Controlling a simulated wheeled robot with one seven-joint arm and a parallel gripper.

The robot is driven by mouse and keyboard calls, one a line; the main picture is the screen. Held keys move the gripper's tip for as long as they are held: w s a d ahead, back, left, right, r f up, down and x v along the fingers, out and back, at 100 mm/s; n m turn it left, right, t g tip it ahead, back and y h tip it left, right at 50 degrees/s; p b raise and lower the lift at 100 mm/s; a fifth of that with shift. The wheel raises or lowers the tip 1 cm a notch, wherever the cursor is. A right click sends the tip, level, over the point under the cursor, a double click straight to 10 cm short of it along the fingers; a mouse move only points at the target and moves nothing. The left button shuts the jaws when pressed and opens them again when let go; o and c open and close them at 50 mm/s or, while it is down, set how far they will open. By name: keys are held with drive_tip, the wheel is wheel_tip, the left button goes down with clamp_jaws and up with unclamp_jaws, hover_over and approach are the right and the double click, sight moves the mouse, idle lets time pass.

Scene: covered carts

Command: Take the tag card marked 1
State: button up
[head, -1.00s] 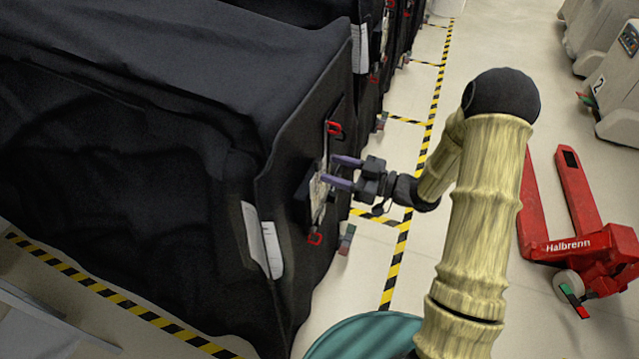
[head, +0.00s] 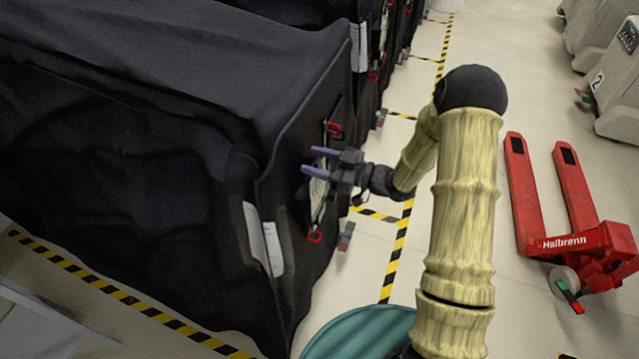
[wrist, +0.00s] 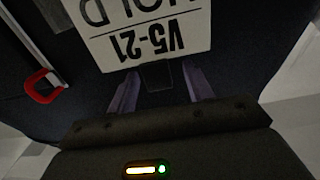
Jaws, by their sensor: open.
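A white card (wrist: 150,25) shows upside down in the wrist view. It reads "V5-21" and "HOLD", is cut off by the top edge, and I cannot make out a separate 1 on it. A small dark tab (wrist: 157,76) sits at its lower edge, between my fingers. In the head view the card (head: 318,195) is on the end face of the near black covered cart (head: 200,70), partly hidden by my gripper (head: 308,160). My gripper is open in the wrist view too (wrist: 160,80), its two purple fingers apart at the card's lower edge, with nothing visibly held.
Red clips sit above (head: 333,129) and below (head: 315,237) the card; one red clip also shows in the wrist view (wrist: 42,86). White sheets (head: 262,240) hang at the cart's corner. A red pallet jack (head: 580,250) stands on the right.

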clamp_jaws()
drive_tip(key=shift+r, duration=0.1)
wheel_tip(320, 180, up, 28)
drive_tip(key=b, duration=0.2)
idle(0.4)
idle(0.4)
